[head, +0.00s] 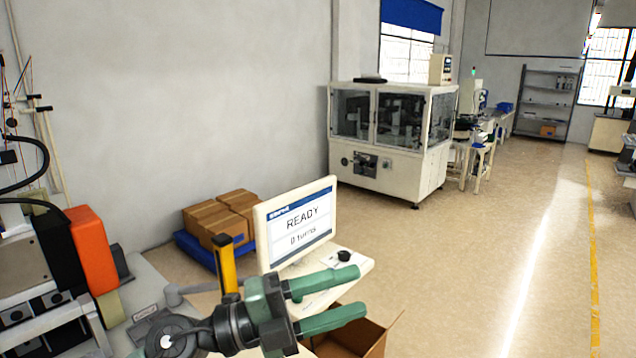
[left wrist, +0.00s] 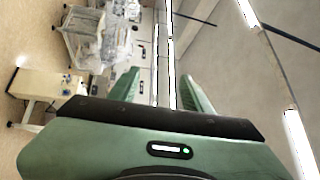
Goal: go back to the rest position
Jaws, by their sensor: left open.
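My left gripper (head: 350,298) shows at the bottom middle of the head view, with two green fingers spread apart and nothing between them. It is raised in front of a white monitor (head: 262,238) whose screen reads READY. In the left wrist view the two green fingers of the left gripper (left wrist: 160,92) are also apart and empty. My right gripper is in neither view.
An open cardboard box (head: 372,338) stands just below the left gripper. Brown cartons (head: 212,222) sit on a blue pallet (head: 196,248) by the wall. A machine with an orange part (head: 92,250) stands at left. A white enclosed machine (head: 388,140) stands farther back. The floor at right is clear.

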